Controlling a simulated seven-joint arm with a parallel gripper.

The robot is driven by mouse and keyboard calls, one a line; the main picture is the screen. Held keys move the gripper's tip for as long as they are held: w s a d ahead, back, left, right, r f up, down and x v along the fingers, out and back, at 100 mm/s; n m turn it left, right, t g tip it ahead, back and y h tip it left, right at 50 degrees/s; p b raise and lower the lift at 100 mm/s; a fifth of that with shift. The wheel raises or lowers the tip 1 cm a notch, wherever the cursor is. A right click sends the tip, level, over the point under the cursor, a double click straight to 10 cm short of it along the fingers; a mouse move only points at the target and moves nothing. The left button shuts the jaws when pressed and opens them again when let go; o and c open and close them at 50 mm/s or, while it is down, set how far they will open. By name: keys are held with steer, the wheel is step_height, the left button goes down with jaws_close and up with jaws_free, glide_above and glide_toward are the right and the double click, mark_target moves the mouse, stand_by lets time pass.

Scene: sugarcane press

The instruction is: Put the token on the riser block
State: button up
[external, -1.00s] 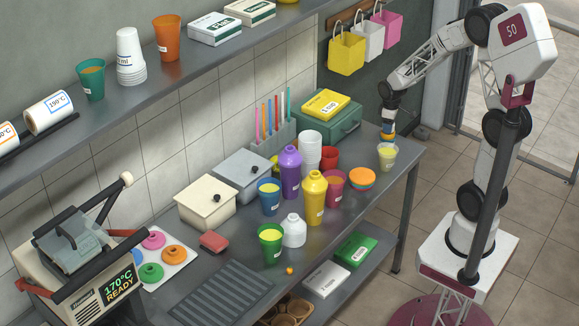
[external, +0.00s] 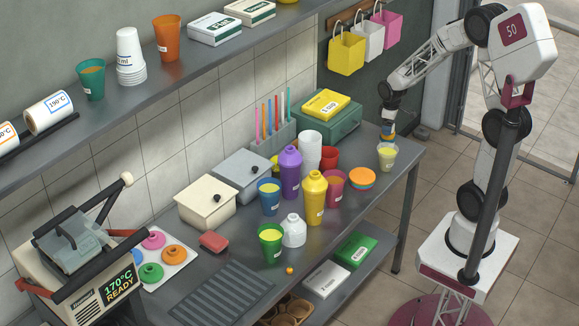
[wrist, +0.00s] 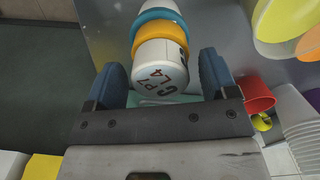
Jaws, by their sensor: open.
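My gripper (wrist: 160,90) is open, its two blue fingers on either side of a white rounded piece (wrist: 160,66) marked "C P7 L4", with an orange band and a blue band beyond it. I cannot tell whether the fingers touch it. In the external view my gripper (external: 388,122) is low over the far right end of the counter, with orange and blue showing beneath it. A small orange ball-like piece (external: 290,270) lies at the counter's front edge. A flat red block (external: 213,241) lies near the white box. I cannot tell for sure which piece is the token or riser block.
A green case (external: 328,125), stacked white cups (external: 310,150), a red cup (external: 330,157) and several bottles crowd the counter to the left. Hanging bins (external: 347,53) are on the wall above.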

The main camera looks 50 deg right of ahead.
step_height(320, 180, up, 12)
stand_by(0.7)
steer(key=shift+a+r, duration=0.1)
stand_by(0.4)
steer(key=s+a+r+m+t, duration=0.1)
steer(key=s+a+r, duration=0.3)
steer(key=s+a, duration=0.4)
steer(key=s+a+r+m+t, duration=0.1)
steer(key=s+a+r, duration=0.4)
steer(key=s, duration=0.9)
steer(key=a+m, duration=0.1)
steer(key=a, duration=0.2)
steer(key=shift+a+m+t, duration=0.15)
steer(key=shift+m+t, duration=0.15)
steer(key=shift+m, duration=0.1)
